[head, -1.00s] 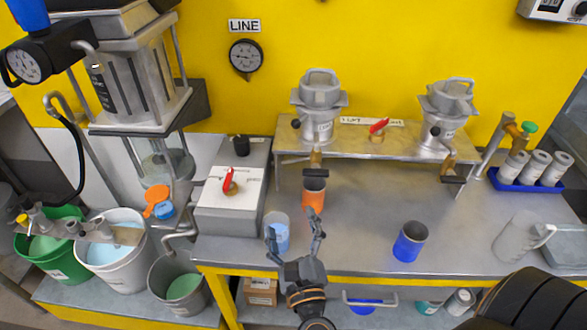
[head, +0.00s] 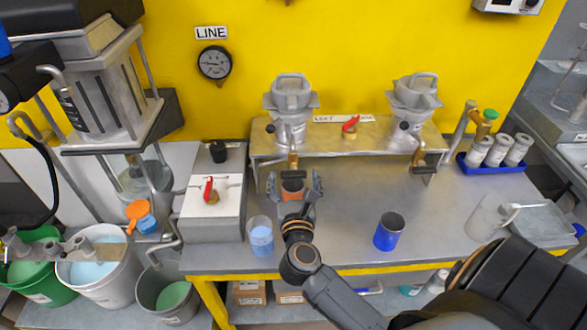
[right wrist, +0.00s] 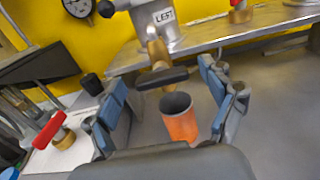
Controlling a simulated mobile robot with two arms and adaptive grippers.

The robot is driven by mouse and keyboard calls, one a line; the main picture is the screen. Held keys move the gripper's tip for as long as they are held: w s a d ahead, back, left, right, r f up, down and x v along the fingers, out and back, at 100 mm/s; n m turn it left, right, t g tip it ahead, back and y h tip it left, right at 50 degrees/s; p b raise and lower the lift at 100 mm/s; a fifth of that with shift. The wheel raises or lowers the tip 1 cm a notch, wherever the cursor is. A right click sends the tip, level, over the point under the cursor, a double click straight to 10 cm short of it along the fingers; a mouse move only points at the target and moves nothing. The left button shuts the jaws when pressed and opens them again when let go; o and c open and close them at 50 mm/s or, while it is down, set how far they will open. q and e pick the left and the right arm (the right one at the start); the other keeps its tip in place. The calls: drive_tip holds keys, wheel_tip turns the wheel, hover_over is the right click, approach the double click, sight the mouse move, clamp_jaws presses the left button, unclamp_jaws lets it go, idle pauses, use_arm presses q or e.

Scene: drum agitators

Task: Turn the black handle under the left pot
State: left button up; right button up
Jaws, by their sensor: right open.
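The left pot (head: 290,110) is a grey metal pot on the raised metal shelf, and its LEFT label shows in the right wrist view. A brass outlet (right wrist: 156,50) hangs below it and carries the black handle (right wrist: 162,78), a short bar lying crosswise. An orange cup (right wrist: 179,118) stands on the bench below the handle. My right gripper (head: 293,188) is open and empty, its fingers either side of the cup in the head view. In the right wrist view the handle lies between and beyond the fingers (right wrist: 163,88); I see no contact. My left gripper is not in view.
A clear cup with blue liquid (head: 261,238) stands left of my right arm, and a blue cup (head: 389,232) stands to its right. A red-handled valve (head: 350,124) sits on the shelf between the left pot and the right pot (head: 412,108).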

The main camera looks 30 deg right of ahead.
drive_tip(key=shift+x, duration=0.95)
drive_tip(key=shift+c, duration=0.2)
drive_tip(key=c, duration=1.1)
